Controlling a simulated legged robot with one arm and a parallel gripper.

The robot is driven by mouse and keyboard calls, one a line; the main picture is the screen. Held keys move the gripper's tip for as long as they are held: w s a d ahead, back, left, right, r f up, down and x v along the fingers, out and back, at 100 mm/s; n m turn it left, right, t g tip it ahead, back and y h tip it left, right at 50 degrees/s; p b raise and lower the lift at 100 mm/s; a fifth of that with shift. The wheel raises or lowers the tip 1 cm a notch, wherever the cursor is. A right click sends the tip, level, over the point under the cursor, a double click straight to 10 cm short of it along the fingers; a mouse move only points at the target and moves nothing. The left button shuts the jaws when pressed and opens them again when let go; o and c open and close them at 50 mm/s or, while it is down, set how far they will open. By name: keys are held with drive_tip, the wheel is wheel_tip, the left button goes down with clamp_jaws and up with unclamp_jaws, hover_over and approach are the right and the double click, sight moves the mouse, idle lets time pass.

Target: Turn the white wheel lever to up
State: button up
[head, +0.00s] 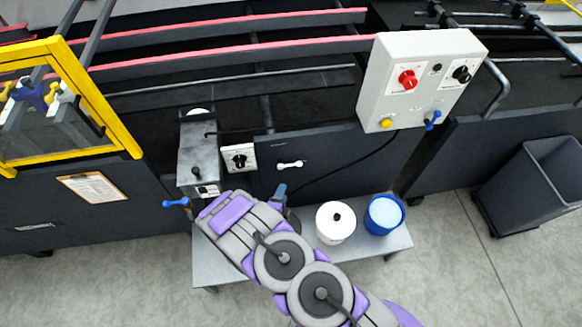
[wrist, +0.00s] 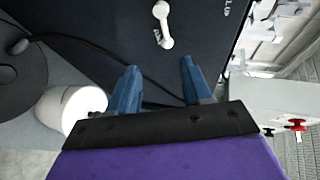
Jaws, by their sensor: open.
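A small white lever (head: 291,164) with rounded ends sits on the dark machine panel, lying nearly level in the head view. In the wrist view the white lever (wrist: 163,24) is at the top centre, with small white lettering beside it and more at the upper right. My gripper (wrist: 159,68) is open and empty, its two blue fingers apart, pointing toward the panel with the lever beyond the tips. In the head view my gripper (head: 281,194) is partly hidden by my arm, below the lever and apart from it.
A white-lidded container (head: 336,223) and a blue tub (head: 384,214) stand on a low grey bench (head: 225,265) under the panel. A black knob box (head: 239,159) and a blue-handled lever (head: 176,203) are to the left. A grey control box (head: 420,80) is at the upper right.

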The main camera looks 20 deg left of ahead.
sight(290, 165)
drive_tip(key=w+f+b, duration=0.1)
drive_tip(key=w+f, duration=0.1)
drive_tip(key=w, duration=0.5)
drive_tip(key=w+a+f+t+b, duration=0.1)
drive_tip(key=w, duration=0.7)
drive_tip(key=shift+a+f+y+b, duration=0.25)
drive_tip(key=shift+f+y+b, duration=0.15)
drive_tip(key=shift+d, duration=0.15)
drive_tip(key=shift+c, duration=0.2)
drive_tip(key=shift+r, duration=0.1)
drive_tip(key=shift+c, duration=0.6)
drive_tip(key=shift+s, duration=0.1)
clamp_jaws()
